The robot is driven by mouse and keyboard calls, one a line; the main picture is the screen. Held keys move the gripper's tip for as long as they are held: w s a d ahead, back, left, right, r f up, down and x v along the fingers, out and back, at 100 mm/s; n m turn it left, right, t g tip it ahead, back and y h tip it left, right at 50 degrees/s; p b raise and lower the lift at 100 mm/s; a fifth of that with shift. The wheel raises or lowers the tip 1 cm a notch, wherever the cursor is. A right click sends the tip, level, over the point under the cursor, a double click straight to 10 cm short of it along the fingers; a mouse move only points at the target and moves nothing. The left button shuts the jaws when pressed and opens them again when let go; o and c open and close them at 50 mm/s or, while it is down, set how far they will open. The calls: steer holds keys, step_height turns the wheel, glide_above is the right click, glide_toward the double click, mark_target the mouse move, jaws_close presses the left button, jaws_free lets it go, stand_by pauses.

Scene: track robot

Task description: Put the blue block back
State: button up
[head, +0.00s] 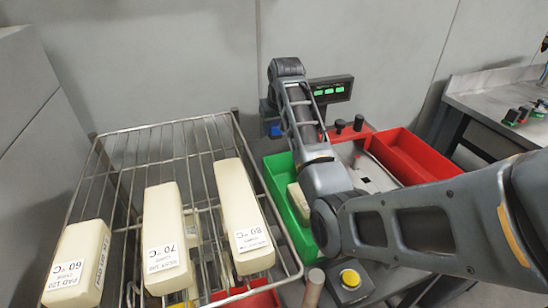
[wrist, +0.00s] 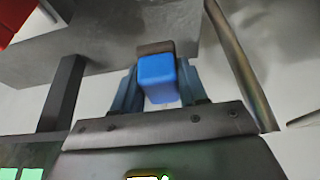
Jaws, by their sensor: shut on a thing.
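The blue block (wrist: 158,78) is between the two fingers of my gripper (wrist: 158,92) in the wrist view. My gripper is shut on it. A brown-grey surface shows just beyond the block; I cannot tell whether they touch. In the head view, my gripper (head: 269,108) is at the far side of the work area, left of the display, partly hidden by my own arm. A small blue patch, seemingly the block (head: 275,130), shows at its lower end.
A green bin (head: 279,178), red bin (head: 420,160), display unit (head: 330,90) and yellow button (head: 350,278) crowd the middle. Another bench (head: 490,95) stands at right.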

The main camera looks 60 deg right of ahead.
step_height(320, 180, down, 9)
steer(key=shift+r+p, duration=0.15)
steer(key=shift+p, duration=0.2)
steer(key=o, duration=1)
steer(key=v, duration=1.2)
